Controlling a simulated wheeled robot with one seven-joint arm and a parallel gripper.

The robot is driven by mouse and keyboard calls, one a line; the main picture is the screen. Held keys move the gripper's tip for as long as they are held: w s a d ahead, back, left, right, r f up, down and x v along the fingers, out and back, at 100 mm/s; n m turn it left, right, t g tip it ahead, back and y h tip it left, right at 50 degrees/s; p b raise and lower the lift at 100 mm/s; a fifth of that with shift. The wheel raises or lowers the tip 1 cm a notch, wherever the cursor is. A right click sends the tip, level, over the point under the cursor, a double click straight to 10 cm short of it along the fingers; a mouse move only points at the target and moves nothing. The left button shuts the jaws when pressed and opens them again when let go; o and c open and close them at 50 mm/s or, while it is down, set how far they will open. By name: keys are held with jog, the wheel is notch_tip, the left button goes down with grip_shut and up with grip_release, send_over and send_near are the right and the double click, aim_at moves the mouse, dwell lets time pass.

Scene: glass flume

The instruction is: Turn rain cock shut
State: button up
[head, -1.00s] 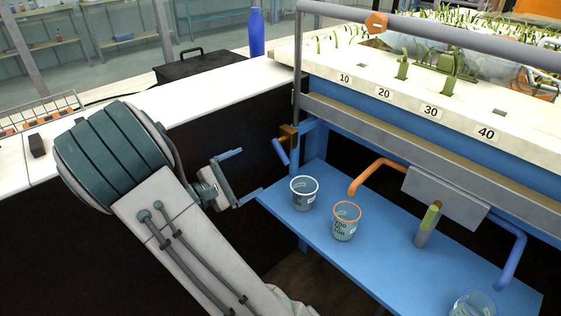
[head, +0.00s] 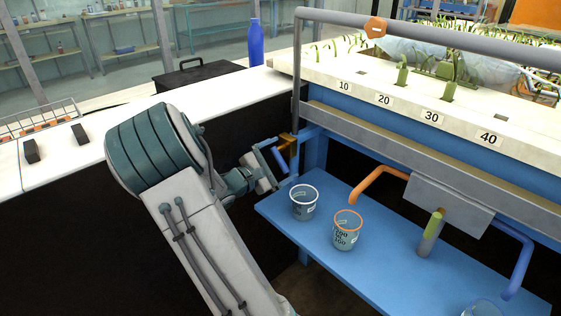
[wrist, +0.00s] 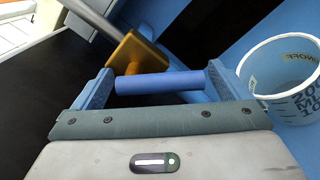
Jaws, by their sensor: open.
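The rain cock has a brass body (head: 291,149) on the grey upright pipe at the left end of the flume, with a blue handle (head: 279,160) slanting down from it. In the wrist view the brass body (wrist: 135,52) is just beyond my fingers, and the blue handle (wrist: 160,83) lies crosswise between them. My gripper (head: 274,162) is open at the handle, one finger near each end of it; it also shows in the wrist view (wrist: 159,72). I cannot tell whether either finger touches the handle.
A white-rimmed cup (head: 304,203) stands close by on the blue shelf (head: 400,270), right of my gripper in the wrist view (wrist: 285,80). An orange-rimmed cup (head: 346,231) stands beside it. An orange pipe (head: 378,174) and grey plate (head: 447,207) hang above the shelf.

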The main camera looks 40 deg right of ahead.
jog(key=c, duration=1.4)
